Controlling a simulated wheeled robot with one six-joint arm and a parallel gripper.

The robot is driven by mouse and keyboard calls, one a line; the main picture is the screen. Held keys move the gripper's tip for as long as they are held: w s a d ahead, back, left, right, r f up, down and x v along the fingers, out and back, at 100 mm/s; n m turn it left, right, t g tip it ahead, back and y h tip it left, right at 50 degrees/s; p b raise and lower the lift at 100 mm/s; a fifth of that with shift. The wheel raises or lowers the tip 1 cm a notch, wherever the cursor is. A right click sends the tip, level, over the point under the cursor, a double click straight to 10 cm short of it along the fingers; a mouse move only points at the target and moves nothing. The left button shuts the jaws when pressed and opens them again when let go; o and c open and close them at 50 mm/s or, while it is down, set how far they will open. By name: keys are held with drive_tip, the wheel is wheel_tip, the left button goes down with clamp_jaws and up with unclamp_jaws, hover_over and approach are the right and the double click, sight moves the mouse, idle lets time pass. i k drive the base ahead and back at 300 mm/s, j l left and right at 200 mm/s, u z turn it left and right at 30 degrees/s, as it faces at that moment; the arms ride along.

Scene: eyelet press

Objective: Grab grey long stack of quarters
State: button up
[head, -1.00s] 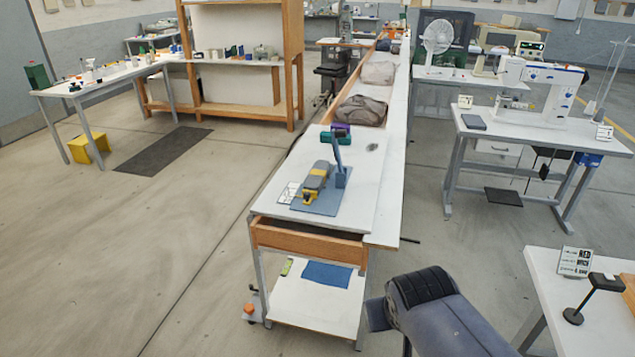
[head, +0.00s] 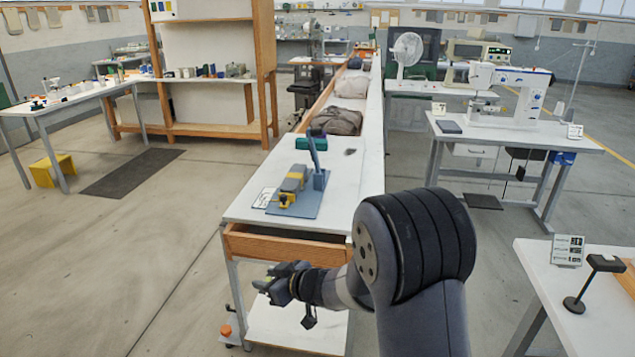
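I cannot pick out a grey long stack of quarters for certain. A small flat dark-grey piece (head: 350,151) lies on the white bench top (head: 350,185), right of the press; it is too small to make out as a stack. The eyelet press (head: 293,180), grey and yellow with a blue lever, stands on a blue plate on the same bench. My gripper (head: 268,280) is low in front of the bench's near end, below the top, pointing left. It is apart from the dark-grey piece and the press. Its fingers are too small and dark to tell open from shut.
A wooden drawer front (head: 285,246) and a white lower shelf (head: 290,325) are close to my gripper. A green box (head: 302,143) and grey-brown bundles (head: 336,121) are farther along the bench. A sewing-machine table (head: 515,135) stands right.

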sight(294, 181)
drive_tip(key=i+j+z, duration=0.1)
drive_tip(key=z, duration=0.35)
drive_tip(key=i+j+z, duration=0.1)
drive_tip(key=j+z, duration=0.45)
drive_tip(key=z, duration=0.3)
drive_tip(key=j+z, duration=0.25)
drive_tip(key=z, duration=0.2)
drive_tip(key=j+z, duration=0.1)
drive_tip(key=j, duration=0.3)
drive_tip(key=k+j+z, duration=0.1)
drive_tip(key=j, duration=0.35)
drive_tip(key=j+z, duration=0.1)
drive_tip(key=j, duration=0.3)
drive_tip(key=k+j+z, duration=0.1)
drive_tip(key=j, duration=0.3)
drive_tip(key=k+j+z, duration=0.1)
drive_tip(key=j, duration=0.3)
drive_tip(key=k+j+z, duration=0.1)
drive_tip(key=j, duration=0.25)
drive_tip(key=k+j+z, duration=0.1)
drive_tip(key=j, duration=0.3)
drive_tip(key=k+j, duration=0.15)
drive_tip(key=j, duration=0.15)
drive_tip(key=k+j, duration=0.1)
drive_tip(key=j, duration=0.2)
drive_tip(key=k+j, duration=0.15)
drive_tip(key=j, duration=0.2)
